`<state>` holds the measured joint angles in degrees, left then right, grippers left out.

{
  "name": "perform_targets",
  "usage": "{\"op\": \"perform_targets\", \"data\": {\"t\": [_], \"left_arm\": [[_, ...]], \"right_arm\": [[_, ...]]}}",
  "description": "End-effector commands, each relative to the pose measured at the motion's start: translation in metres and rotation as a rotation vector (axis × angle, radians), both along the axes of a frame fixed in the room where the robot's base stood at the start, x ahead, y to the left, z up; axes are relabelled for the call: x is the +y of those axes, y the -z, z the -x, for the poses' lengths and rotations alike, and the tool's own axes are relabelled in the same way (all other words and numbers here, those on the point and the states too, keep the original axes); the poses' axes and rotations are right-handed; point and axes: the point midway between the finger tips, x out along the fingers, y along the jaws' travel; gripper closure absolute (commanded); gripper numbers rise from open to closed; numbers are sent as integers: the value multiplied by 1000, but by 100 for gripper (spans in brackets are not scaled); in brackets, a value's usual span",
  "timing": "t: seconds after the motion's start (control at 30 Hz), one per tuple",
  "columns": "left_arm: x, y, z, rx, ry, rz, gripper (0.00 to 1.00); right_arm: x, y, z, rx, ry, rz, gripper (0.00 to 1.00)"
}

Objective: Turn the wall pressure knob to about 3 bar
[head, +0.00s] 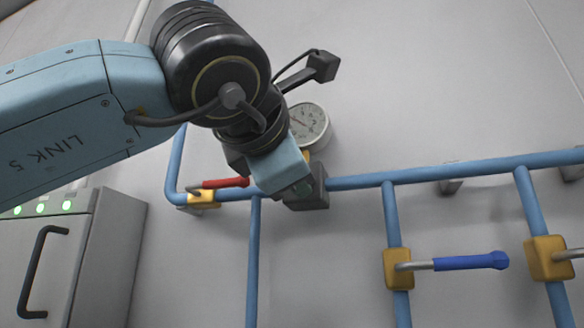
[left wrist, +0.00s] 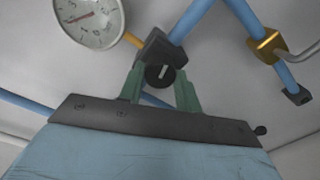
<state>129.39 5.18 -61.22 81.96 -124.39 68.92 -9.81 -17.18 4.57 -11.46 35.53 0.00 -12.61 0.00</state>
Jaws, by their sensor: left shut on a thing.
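The black pressure knob (left wrist: 160,76) with a pale mark shows in the left wrist view, in front of a dark grey valve block (left wrist: 163,47). In the head view the block (head: 318,190) sits on the blue pipe, and my gripper hides the knob. My left gripper (head: 298,186) is at the block; its green fingers (left wrist: 160,82) stand on both sides of the knob, shut on it. The round white gauge (head: 312,122) is just above; it also shows in the left wrist view (left wrist: 92,20), with a reddish needle. Its reading is too small to tell. My right gripper is not in view.
A red-handled valve (head: 225,183) is close left of my gripper. A blue-handled valve (head: 470,261) and another yellow valve body (head: 548,258) are at right. Blue pipes (head: 450,171) cross the wall. A grey cabinet (head: 105,250) stands at lower left.

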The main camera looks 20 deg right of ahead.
Motion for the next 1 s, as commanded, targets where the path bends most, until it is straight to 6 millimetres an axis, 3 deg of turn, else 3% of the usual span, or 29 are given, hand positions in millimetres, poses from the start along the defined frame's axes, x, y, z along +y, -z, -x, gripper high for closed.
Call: {"op": "perform_targets", "data": {"t": [0.73, 0.77, 0.9, 1.0], "left_arm": [[0, 0, 0, -46, 0, -67, 89], [0, 0, 0, -46, 0, -67, 63], [0, 0, 0, -46, 0, -67, 44], [0, 0, 0, -46, 0, -67, 44]], "right_arm": [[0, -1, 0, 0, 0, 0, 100], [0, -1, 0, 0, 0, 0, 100], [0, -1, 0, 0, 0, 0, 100], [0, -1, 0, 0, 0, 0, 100]]}}
